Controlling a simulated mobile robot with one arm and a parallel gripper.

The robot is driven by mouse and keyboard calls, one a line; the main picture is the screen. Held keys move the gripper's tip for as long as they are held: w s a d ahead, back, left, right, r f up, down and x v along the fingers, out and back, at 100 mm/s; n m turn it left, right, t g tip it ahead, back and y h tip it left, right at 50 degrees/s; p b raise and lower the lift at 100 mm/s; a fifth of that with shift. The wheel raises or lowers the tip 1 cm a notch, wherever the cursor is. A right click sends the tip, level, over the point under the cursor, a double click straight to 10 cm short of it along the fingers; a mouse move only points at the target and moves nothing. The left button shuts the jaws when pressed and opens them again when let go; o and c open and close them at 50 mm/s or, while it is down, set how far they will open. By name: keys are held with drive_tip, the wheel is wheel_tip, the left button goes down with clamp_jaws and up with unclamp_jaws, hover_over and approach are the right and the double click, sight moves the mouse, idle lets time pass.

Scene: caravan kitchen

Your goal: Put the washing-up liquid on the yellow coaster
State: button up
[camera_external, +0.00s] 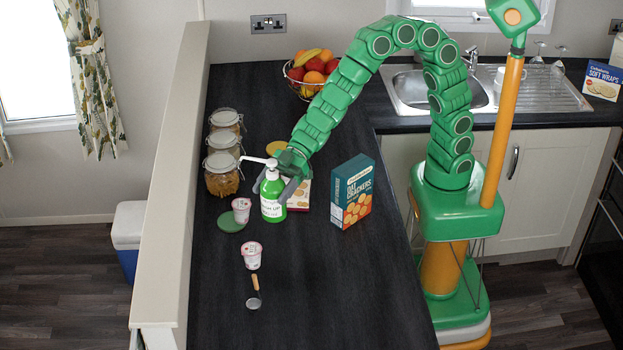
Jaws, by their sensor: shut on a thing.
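The washing-up liquid (272,205) is a green bottle with a white pump top, upright over the dark worktop, left of the picture's middle. My gripper (273,187) is shut on its upper body, with a grey finger at each side. I cannot tell whether its base touches the worktop. The yellow coaster (275,148) lies farther back, behind the bottle and close to my wrist, which hides part of it.
A yogurt pot (241,210) and green coaster (230,221) are left. Jars (221,174) line the left; fruit bowl (311,73) behind.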

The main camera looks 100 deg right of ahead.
drive_tip(key=w+d+f+m+t+h, duration=0.1)
drive_tip(key=d+f+m+t+h, duration=0.1)
drive_tip(key=d, duration=3.3)
drive_tip(key=s+d+f+m+h, duration=0.1)
drive_tip(key=s+d, duration=0.2)
drive_tip(key=d, duration=0.3)
drive_tip(key=s+d+f+m, duration=0.1)
drive_tip(key=s+d+f, duration=0.15)
drive_tip(key=d, duration=0.25)
drive_tip(key=shift+n+t, duration=0.3)
drive_tip(key=shift+s+d+f, duration=0.1)
drive_tip(key=shift+s+f, duration=0.1)
drive_tip(key=shift+f, duration=1.4)
drive_tip(key=shift+s+d+f, duration=0.1)
drive_tip(key=shift+s+f, duration=0.05)
drive_tip(key=shift+f, duration=1.45)
drive_tip(key=shift+f, duration=0.1)
drive_tip(key=o, duration=1.4)
drive_tip(key=shift+s, duration=0.1)
drive_tip(key=shift+v, duration=6)
